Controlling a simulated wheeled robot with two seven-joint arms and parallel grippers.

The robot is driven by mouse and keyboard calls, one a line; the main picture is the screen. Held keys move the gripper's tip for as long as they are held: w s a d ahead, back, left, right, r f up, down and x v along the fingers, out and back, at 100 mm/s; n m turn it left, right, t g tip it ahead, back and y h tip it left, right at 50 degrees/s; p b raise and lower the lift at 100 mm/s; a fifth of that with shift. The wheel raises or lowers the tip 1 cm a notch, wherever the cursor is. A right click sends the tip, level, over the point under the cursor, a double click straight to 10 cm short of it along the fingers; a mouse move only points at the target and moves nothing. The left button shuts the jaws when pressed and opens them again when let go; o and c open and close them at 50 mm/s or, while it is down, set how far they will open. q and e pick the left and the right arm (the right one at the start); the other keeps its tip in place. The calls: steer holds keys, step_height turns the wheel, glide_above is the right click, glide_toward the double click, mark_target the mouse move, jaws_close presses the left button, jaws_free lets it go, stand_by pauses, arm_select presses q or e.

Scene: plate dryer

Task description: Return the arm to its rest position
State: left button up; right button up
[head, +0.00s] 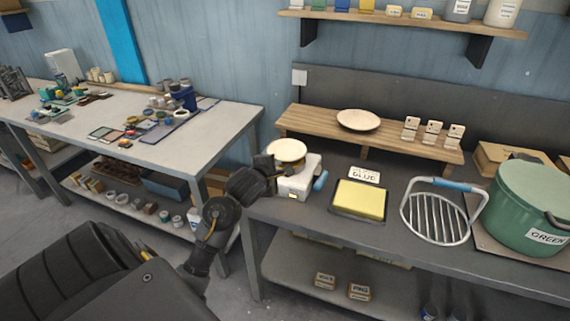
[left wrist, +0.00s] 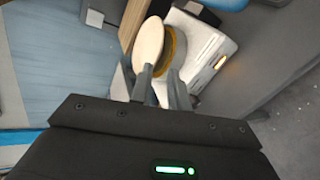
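My left arm (head: 225,212) reaches from the lower left to the left end of the grey workbench. Its gripper (head: 278,174) is beside a small white device (head: 299,182), which has a blue handle on its right. A cream round plate (head: 287,150) sits on top of the device. In the left wrist view the two fingers of the left gripper (left wrist: 160,86) stand apart, with a gap between them. The plate (left wrist: 148,43) and the white device (left wrist: 208,50) lie just beyond the fingertips; whether a finger touches the plate is unclear. My right gripper is not in view.
A yellow sponge-like block (head: 360,199) in a dark tray, a wire rack (head: 436,216) and a green pot (head: 530,203) stand along the workbench. A wooden riser (head: 400,142) holds another plate (head: 358,120). A cluttered table (head: 205,135) stands left; floor shows between.

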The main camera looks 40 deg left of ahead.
arm_select(q)
steer(key=s+d+f+m+g+h, duration=0.2)
steer(key=s+d+f+m+g, duration=0.2)
steer(key=s+d+f+m, duration=0.8)
steer(key=s+d+f+m+g+h, duration=0.1)
steer(key=s+d+f+m+g, duration=0.3)
steer(key=s+m, duration=0.4)
steer(key=s+d+f+m+g+h, duration=0.1)
steer(key=s+d+f+m, duration=0.5)
steer(key=s, duration=0.5)
step_height(320, 180, down, 22)
steer(key=g, duration=0.1)
steer(key=s+a+f+g, duration=0.1)
steer(key=s+a+f, duration=0.1)
steer(key=s+f, duration=0.6)
steer(key=s+a+f+m, duration=0.1)
steer(key=s+f, duration=0.8)
steer(key=shift+s+a+g, duration=0.15)
steer(key=shift+a+g, duration=0.25)
